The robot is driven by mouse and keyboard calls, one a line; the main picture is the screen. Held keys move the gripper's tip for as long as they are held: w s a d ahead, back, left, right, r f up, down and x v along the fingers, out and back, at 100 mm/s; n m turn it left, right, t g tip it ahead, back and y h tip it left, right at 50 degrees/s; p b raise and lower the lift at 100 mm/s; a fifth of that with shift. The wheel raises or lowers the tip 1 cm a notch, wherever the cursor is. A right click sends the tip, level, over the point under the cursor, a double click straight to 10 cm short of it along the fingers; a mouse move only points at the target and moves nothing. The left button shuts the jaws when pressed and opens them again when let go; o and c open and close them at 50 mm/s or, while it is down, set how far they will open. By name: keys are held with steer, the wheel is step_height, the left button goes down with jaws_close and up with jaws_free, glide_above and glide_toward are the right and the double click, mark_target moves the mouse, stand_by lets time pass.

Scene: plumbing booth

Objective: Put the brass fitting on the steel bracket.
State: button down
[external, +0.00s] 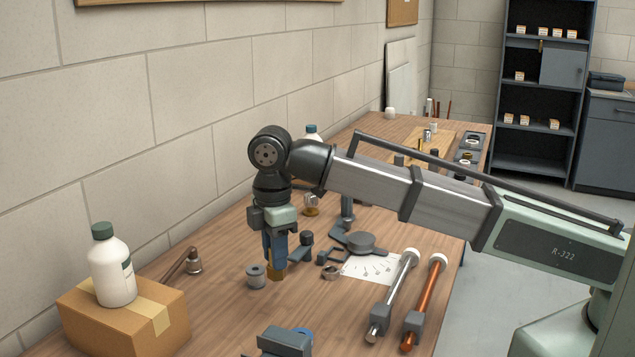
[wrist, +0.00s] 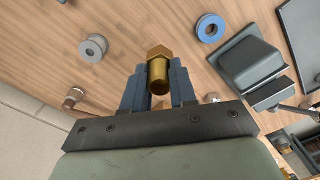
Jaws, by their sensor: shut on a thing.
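My gripper (external: 275,262) points straight down, low over the wooden table, with its blue-grey fingers closed on the brass fitting (external: 277,272). In the wrist view the fitting (wrist: 158,74) sits between the two fingertips, its hex head at the far end and its round end towards the camera. I cannot tell whether it touches the table. A dark grey angular piece (external: 303,246) stands just right of the fingers. A grey blocky piece (external: 283,341) lies at the front edge. I cannot tell for sure which piece is the steel bracket.
A grey spool (external: 256,276) stands just left of the fitting. A carton (external: 125,318) with a white bottle (external: 112,270) is at front left. A steel rod (external: 391,300) and a copper rod (external: 424,305) lie at right, beside a paper sheet (external: 372,268).

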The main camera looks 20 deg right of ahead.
steer(key=w+d+r+m, duration=0.1)
steer(key=w+d+r, duration=0.1)
steer(key=w+d, duration=1.95)
steer(key=w+d+r+m, duration=0.1)
steer(key=w+d, duration=1.7)
steer(key=w, duration=0.6)
steer(key=shift+s+f, duration=0.1)
steer(key=shift+f, duration=4.8)
steer(key=shift+f, duration=0.1)
steer(key=c, duration=0.9)
jaws_free()
